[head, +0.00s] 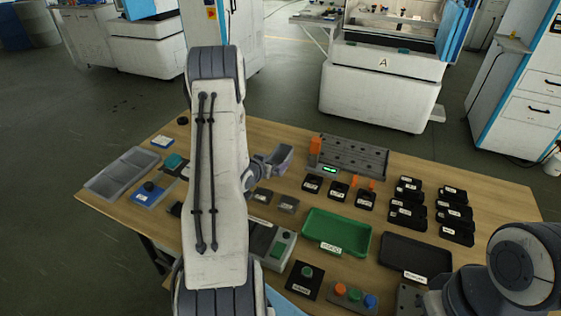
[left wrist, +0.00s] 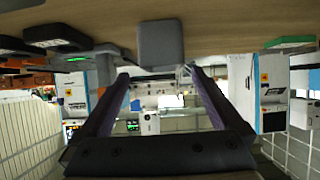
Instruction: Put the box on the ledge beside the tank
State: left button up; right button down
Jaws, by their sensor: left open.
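My left gripper (head: 279,160) is open above the back middle of the wooden table, its fingers pointing away from me. The left wrist view looks upside down, and there the open fingers (left wrist: 160,92) spread with nothing between their tips. A plain grey box (left wrist: 160,44) stands on the table in that view, beyond the fingers and roughly centred; I cannot make it out surely in the head view. The white machine marked A (head: 382,85) stands across the floor, with an open tank-like top and a small ledge (head: 437,114) at its right side. My right gripper is out of view.
Open floor lies between the table and machine A. A white cabinet (head: 515,95) stands right.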

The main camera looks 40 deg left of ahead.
pick_arm(q)
jog(key=p, duration=0.1)
send_near(280, 155)
jog(key=w, duration=0.3)
jog(key=w+d+f, duration=0.1)
jog(key=shift+w+d, duration=0.1)
jog(key=shift+w, duration=0.1)
jog(key=c, duration=1.5)
jog(key=shift+r, duration=0.1)
